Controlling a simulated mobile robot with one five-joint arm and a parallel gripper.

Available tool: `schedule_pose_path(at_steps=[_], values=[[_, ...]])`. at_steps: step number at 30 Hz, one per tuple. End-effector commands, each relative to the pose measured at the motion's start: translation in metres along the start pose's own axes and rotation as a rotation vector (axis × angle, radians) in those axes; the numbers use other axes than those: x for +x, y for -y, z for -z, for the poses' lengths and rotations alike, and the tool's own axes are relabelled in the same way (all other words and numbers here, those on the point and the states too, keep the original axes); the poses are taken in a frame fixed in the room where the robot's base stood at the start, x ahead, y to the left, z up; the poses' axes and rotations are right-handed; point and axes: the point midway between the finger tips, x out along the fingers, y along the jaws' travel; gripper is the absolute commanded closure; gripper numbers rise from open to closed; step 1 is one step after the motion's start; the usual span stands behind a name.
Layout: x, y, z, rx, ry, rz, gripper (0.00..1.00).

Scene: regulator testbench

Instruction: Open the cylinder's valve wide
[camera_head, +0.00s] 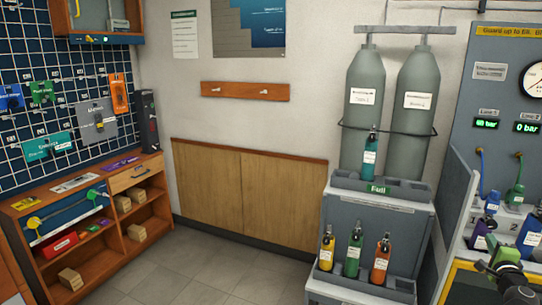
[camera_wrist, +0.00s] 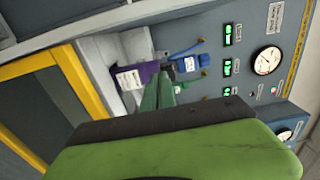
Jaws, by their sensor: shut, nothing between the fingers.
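A purple cylinder (camera_head: 479,241) with a pale label stands in the bench bay at the right. In the wrist view the purple cylinder (camera_wrist: 150,70) lies sideways in the picture, just beyond my fingers. A blue cylinder (camera_head: 530,233) stands to its right. A blue regulator (camera_head: 491,203) on a blue hose is behind; it shows in the wrist view (camera_wrist: 188,64). My gripper (camera_head: 484,266) is at the bench front, low right. Its green fingers (camera_wrist: 160,91) are shut and empty. I cannot tell whether they touch the purple cylinder. Its valve is not clear.
The panel (camera_head: 480,97) has lit displays and a gauge (camera_head: 535,79); one display reads 0 bar. A green regulator (camera_head: 515,195) hangs on a hose. A grey rack (camera_head: 376,241) holds several small cylinders. A divider (camera_head: 452,215) borders the bay. The floor (camera_head: 200,285) at left is clear.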

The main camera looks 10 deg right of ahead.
Motion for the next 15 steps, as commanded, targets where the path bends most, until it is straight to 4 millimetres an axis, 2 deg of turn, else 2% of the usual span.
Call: schedule_pose_path(at_steps=[2,7,15], values=[[0.000,0.001,0.000,0.000,0.001,0.000,1.00],[-0.011,0.019,-0.005,0.000,0.026,0.000,1.00],[-0.002,0.015,-0.005,0.000,0.028,0.000,1.00]])
